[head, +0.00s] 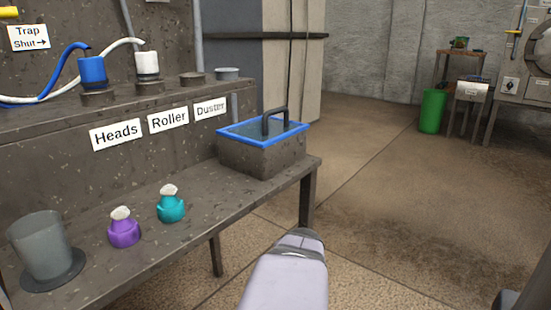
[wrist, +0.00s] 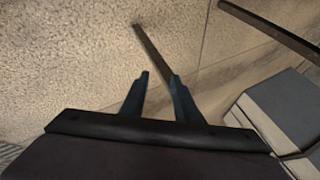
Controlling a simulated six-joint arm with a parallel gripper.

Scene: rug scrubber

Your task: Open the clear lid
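A dark speckled box (head: 262,155) stands at the right end of the bench. Its clear lid (head: 250,130) has a blue rim and lies flat across the top, so it looks closed. A dark arched handle (head: 274,122) stands up from the lid. My gripper (wrist: 159,76) shows in the wrist view with its two dark fingers apart and nothing between them. It points at the floor, and a dark bar lies beyond the fingertips. The fingers are not visible in the head view, where only my pale arm link shows, below and right of the box.
The bench (head: 185,235) also holds a grey cup (head: 40,248), a purple bottle (head: 123,230) and a teal bottle (head: 170,206). A raised ledge with blue and white hose fittings runs behind. Open floor (head: 400,200) lies right of the bench.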

